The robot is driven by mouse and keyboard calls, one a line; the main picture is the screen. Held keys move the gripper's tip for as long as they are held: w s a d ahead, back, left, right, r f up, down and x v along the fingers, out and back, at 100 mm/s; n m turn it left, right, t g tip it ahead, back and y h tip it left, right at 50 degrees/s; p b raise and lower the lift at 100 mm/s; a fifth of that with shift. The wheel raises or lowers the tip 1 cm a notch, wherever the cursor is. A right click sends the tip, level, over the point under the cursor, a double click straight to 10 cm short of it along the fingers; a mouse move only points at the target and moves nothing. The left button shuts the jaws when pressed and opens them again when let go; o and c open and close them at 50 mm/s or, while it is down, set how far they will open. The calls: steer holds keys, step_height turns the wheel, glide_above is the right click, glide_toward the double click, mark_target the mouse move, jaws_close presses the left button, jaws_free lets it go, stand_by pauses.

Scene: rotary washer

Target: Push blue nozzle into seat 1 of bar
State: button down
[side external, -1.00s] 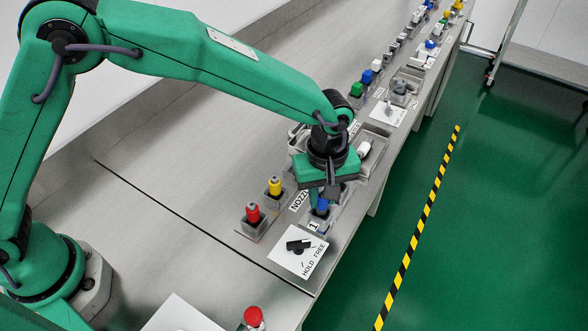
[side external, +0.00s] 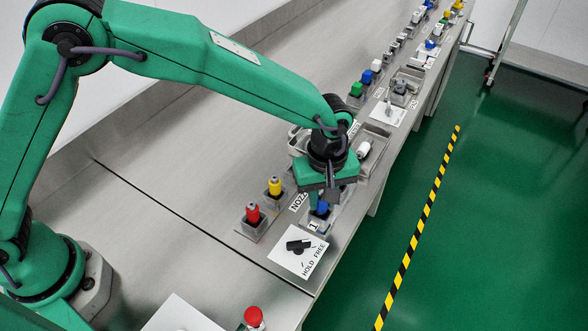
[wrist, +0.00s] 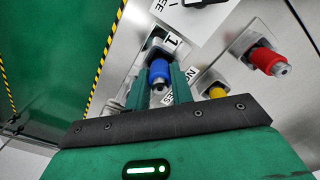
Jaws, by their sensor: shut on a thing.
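The blue nozzle (side external: 322,208) stands at the seat marked 1 (side external: 313,226), low under my gripper (side external: 326,196). In the wrist view the blue nozzle (wrist: 159,74) sits between the two green fingers (wrist: 157,88), its metal tip toward the camera. My gripper is shut on it. Its lower end is over the dark opening of the seat beside the "1" label (wrist: 170,43). How deep it sits in the seat is hidden.
A red nozzle (side external: 253,213) and a yellow nozzle (side external: 275,187) stand in grey holders to the left. A HOLD/FREE plate with a black knob (side external: 299,246) lies in front. A red button (side external: 254,317) is nearer. A tray with a white part (side external: 364,149) is behind.

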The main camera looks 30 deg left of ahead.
steer(key=shift+f, duration=0.15)
steer(key=c, duration=1.1)
jaws_free()
steer(key=shift+c, duration=0.2)
